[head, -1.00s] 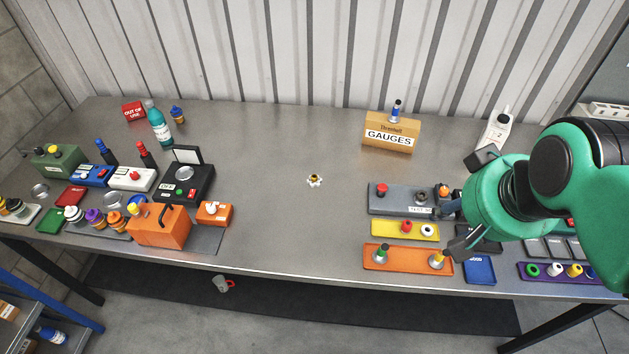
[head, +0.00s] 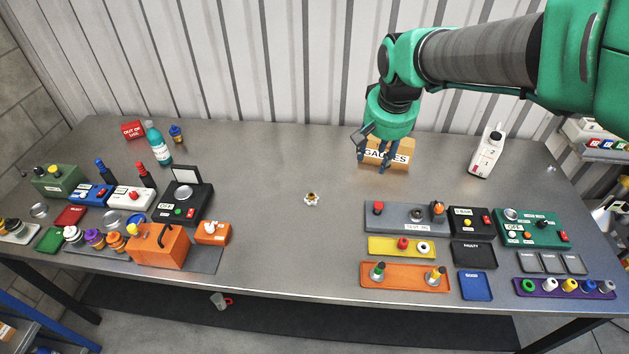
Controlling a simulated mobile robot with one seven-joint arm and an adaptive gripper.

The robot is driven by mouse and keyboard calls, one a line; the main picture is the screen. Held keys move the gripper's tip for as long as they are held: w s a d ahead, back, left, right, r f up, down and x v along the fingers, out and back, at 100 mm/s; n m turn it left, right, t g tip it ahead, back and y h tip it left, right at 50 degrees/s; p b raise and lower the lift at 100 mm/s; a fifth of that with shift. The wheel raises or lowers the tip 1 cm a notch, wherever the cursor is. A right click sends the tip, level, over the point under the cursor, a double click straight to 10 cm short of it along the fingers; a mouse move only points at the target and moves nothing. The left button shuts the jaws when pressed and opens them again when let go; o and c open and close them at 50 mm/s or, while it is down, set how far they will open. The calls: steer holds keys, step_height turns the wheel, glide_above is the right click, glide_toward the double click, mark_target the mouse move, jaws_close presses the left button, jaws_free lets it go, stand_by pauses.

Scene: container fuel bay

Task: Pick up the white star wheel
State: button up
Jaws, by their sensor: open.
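A small white star-shaped wheel with a dark and yellowish centre (head: 312,199) lies alone on the bare middle of the grey metal bench. My gripper (head: 371,165) is open and points down in front of the cardboard GAUGES box (head: 398,156), to the right of and behind the star wheel. It is well apart from the wheel, and I see nothing between its fingers. My gripper and wrist hide part of the box and its label.
An orange toolbox (head: 157,248) and a black device (head: 180,210) stand to the left. A grey fixture (head: 395,217), a yellow tray (head: 381,245) and an orange tray (head: 405,284) lie to the right. A white jug (head: 487,152) stands at back right. The bench around the wheel is clear.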

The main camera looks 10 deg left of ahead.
steer(key=w+a+f+g+p, duration=0.1)
steer(key=w+a+f, duration=0.6)
steer(key=a+f, duration=0.2)
steer(key=w+a+f+p, duration=0.1)
steer(key=w+a+f, duration=0.6)
steer(key=f, duration=0.4)
steer(key=shift+w+a+f+g, duration=0.25)
steer(key=shift+a+f+g, duration=0.15)
steer(key=shift+a, duration=0.5)
glide_above(312, 198)
steer(key=shift+w+a+f+b, duration=0.1)
steer(key=shift+a+f+b, duration=0.1)
steer(key=shift+f, duration=1.9)
steer(key=shift+w+a+f+b, duration=0.1)
steer(key=shift+f+b, duration=0.05)
steer(key=shift+f, duration=1.95)
steer(key=shift+w+d+f, duration=0.1)
steer(key=shift+w+f, duration=0.05)
steer(key=shift+f, duration=1.15)
steer(key=shift+w+d+f, duration=0.1)
steer(key=shift+f, duration=1.2)
steer(key=shift+c, duration=0.5)
